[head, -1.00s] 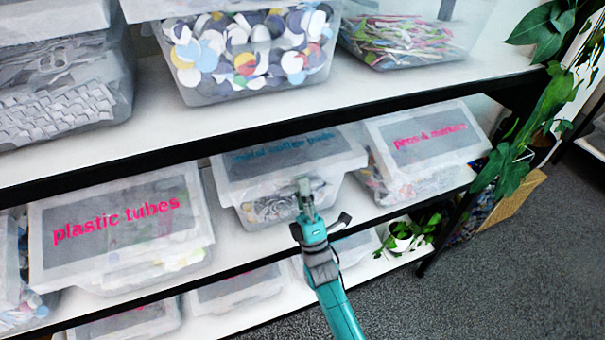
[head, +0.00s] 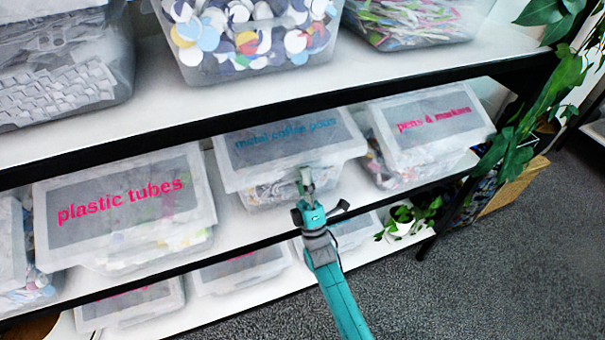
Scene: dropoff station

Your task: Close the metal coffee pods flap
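The metal coffee pods box (head: 262,196) stands on the middle shelf, a clear bin with shiny contents. Its flap (head: 290,152), grey with a pale frame and blue lettering, lies over the box top, sloping towards the front much like the neighbouring lids. Whether its front edge is fully seated is hard to tell. My gripper (head: 306,178) is at the front of the box, its tip overlapping the flap's lower front edge in the view. Contact is not clear. The fingers are too small to show whether they are open, and nothing is visibly held.
The plastic tubes box (head: 130,200) stands left and the pens & markers box (head: 432,125) right, both lidded. The upper shelf's dark edge (head: 170,133) runs close above the flap. More bins sit on the lower shelf. A potted plant (head: 402,214) is right of my arm; carpet is open at lower right.

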